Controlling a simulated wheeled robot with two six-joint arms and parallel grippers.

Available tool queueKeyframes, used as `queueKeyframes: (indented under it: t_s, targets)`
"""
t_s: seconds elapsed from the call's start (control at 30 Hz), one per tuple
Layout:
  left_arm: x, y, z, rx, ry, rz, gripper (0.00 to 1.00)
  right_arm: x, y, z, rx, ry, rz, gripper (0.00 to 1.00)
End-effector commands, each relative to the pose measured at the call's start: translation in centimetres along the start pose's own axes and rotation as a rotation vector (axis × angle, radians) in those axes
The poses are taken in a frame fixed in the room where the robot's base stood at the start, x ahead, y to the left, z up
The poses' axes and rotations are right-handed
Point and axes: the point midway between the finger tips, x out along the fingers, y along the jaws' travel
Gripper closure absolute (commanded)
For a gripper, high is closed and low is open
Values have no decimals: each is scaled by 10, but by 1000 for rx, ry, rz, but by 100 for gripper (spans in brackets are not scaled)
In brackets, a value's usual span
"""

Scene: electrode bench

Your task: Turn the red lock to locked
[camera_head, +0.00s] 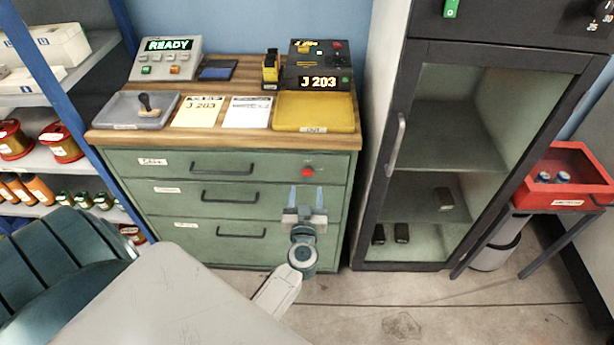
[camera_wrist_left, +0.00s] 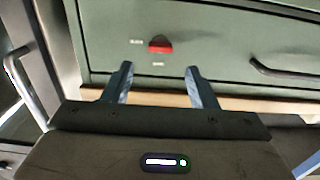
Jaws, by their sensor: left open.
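The red lock (camera_head: 307,172) is a small knob at the upper right of the green cabinet's top drawer front. In the left wrist view the red lock (camera_wrist_left: 160,48) looks like a short bar lying across the picture, with two small labels too blurred to read. My left gripper (camera_head: 306,190) is open and empty in front of the drawers, just below the lock in the head view. In the left wrist view the two fingertips (camera_wrist_left: 159,68) sit either side of the lock's line, apart from it. My right gripper is not in view.
The top drawer handle (camera_head: 222,169) is left of the lock. The wooden top (camera_head: 190,137) holds a yellow tray (camera_head: 314,112), a grey tray (camera_head: 136,110) and a READY panel (camera_head: 165,58). A glass-door cabinet (camera_head: 399,140) stands close on the right. Floor is clear below.

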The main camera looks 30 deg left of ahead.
Motion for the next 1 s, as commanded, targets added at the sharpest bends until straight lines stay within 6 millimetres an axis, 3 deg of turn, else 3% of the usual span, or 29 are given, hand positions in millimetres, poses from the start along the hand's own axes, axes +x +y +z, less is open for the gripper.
queueKeyframes:
  t_s: [0.1,0.3,0.5,0.77,1.0]
  targets:
    - [26,0,-1,2,3,0,47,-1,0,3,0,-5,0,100]
    - [56,0,0,0,1,0,47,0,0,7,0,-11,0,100]
    - [69,0,0,-1,0,0,47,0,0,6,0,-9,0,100]
    - [70,0,0,-1,-1,0,47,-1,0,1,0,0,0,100]
    - [70,0,0,-1,0,0,92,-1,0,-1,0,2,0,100]
